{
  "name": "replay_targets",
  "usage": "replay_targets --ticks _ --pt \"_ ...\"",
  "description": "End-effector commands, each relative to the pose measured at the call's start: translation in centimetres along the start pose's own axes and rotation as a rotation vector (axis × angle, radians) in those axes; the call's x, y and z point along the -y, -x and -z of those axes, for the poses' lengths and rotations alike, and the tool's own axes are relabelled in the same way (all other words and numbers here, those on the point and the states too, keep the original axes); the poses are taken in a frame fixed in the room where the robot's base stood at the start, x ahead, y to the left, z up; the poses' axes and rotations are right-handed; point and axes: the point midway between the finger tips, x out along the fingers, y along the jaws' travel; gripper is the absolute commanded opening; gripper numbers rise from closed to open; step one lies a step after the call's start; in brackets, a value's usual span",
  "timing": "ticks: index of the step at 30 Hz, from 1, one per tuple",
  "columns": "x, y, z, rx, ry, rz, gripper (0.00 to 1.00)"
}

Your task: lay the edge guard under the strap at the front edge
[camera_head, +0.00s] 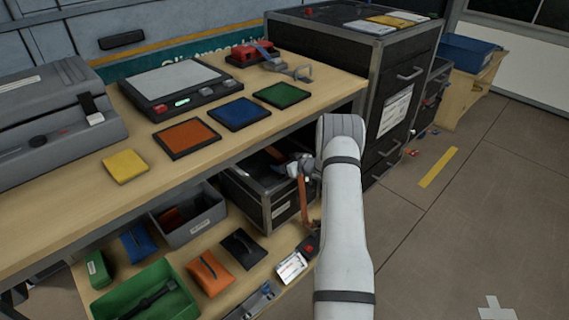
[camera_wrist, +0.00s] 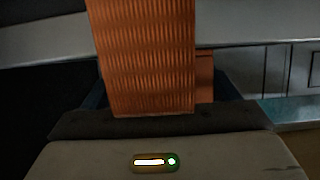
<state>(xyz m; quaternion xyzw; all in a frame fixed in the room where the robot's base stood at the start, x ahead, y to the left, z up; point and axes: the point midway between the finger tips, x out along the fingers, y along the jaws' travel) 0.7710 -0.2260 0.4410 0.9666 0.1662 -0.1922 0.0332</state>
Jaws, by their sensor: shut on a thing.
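An orange ribbed piece, which I take to be the edge guard (camera_wrist: 150,60), stands up from my gripper in the wrist view. My gripper (camera_wrist: 150,112) is shut on it; its fingertips are largely hidden behind the piece. In the head view my gripper (camera_head: 300,168) is at the right front corner of a black case (camera_head: 285,211) on the lower shelf, under the bench top. A narrow orange strip (camera_head: 304,203) hangs upright there; I cannot tell whether it is the guard's edge or a strap. No strap can be made out for certain.
The bench top (camera_head: 80,195) overhangs the case closely. A black cabinet (camera_head: 345,75) stands behind my arm. A grey bin (camera_head: 190,229), a green tray (camera_head: 165,275) and several pouches crowd the lower shelf.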

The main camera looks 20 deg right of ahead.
Motion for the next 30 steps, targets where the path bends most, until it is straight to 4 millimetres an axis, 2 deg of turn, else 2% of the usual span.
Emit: replay_targets --ticks 2,3,9,19,23,30 --pt "0.0 -0.2 -0.3 0.0 0.0 0.0 0.59" --pt "0.0 -0.1 -0.2 0.0 0.0 0.0 0.84" --pt "0.1 -0.1 -0.2 0.0 0.0 0.001 1.0" --pt "0.1 0.4 0.2 0.001 -0.001 0.001 1.0" --pt "0.0 2.5 0.4 0.001 -0.002 0.0 1.0" --pt "0.0 7.8 0.4 0.0 -0.002 -0.001 1.0"
